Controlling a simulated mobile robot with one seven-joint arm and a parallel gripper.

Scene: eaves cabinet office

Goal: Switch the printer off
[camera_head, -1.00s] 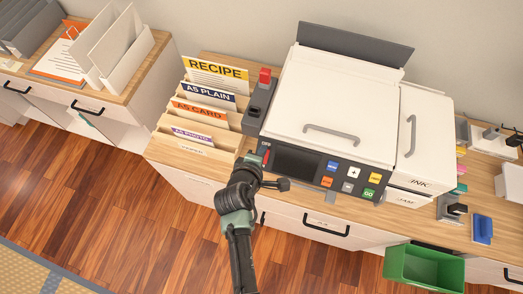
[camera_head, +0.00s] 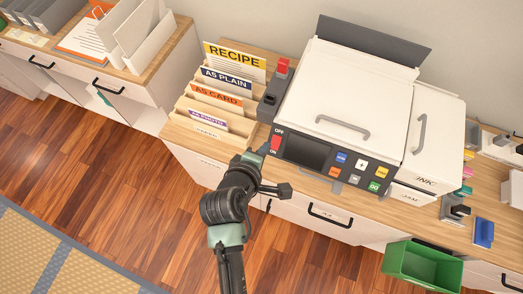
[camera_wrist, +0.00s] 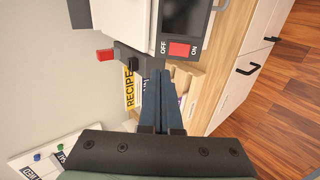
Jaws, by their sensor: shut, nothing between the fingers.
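The white printer (camera_head: 345,95) stands on the wooden counter, its dark control panel facing me. The red power switch (camera_head: 276,143) is at the panel's left end, between the labels OFF above and ON below. The wrist view shows the same switch (camera_wrist: 180,49), with OFF on its left and ON on its right. I cannot tell which side is pressed. The screen (camera_head: 307,152) looks dark. My gripper (camera_head: 262,151) is shut and empty, just left of and in front of the switch. In the wrist view its fingertips (camera_wrist: 158,74) appear slightly apart from the switch.
A paper sorter (camera_head: 212,124) with labelled slots stands left of the printer. A dark grey device with a red top (camera_head: 272,97) stands between them. A green bin (camera_head: 422,268) is at the lower right. The floor (camera_head: 110,165) in front at left is clear.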

